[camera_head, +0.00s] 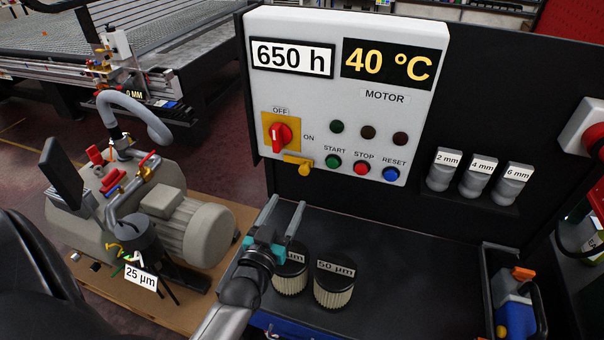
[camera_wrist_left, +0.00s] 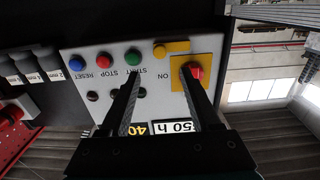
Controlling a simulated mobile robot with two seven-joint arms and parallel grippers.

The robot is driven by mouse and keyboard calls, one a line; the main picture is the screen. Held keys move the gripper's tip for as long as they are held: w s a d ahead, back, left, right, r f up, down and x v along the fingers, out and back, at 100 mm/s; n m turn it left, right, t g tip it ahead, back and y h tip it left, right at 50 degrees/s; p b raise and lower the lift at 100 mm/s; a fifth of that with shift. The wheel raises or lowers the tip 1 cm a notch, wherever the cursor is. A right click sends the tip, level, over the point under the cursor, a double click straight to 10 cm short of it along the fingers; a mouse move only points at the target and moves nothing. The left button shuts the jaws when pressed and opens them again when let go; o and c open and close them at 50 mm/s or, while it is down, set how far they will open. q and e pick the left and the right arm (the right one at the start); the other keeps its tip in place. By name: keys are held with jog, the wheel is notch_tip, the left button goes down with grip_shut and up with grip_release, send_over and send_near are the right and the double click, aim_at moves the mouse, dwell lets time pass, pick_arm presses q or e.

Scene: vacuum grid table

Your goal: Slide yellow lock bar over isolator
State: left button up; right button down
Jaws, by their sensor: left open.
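The isolator (camera_head: 281,137) is a red rotary knob on a yellow plate on the white control panel, its handle roughly upright towards OFF. The yellow lock bar (camera_head: 298,163) sits just below it on the panel and does not cover the knob. My left gripper (camera_head: 287,202) is open and empty, below and in front of the panel, apart from the bar. The left wrist view shows the panel upside down, with the isolator (camera_wrist_left: 195,71) by one fingertip and the lock bar (camera_wrist_left: 176,47) beyond the open fingers (camera_wrist_left: 161,76). My right gripper is out of view.
START, STOP and RESET buttons (camera_head: 361,168) lie right of the lock bar. Two filters (camera_head: 333,289) stand on the dark shelf, one partly behind my left gripper. A pump (camera_head: 200,230) stands at left. A blue bottle (camera_head: 513,305) sits in a holder at lower right.

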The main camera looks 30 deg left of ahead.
aim_at(302, 172)
pick_arm(q)
jog(key=x, duration=1.1)
jog(key=shift+w, duration=0.2)
grip_shut()
dwell(1.1)
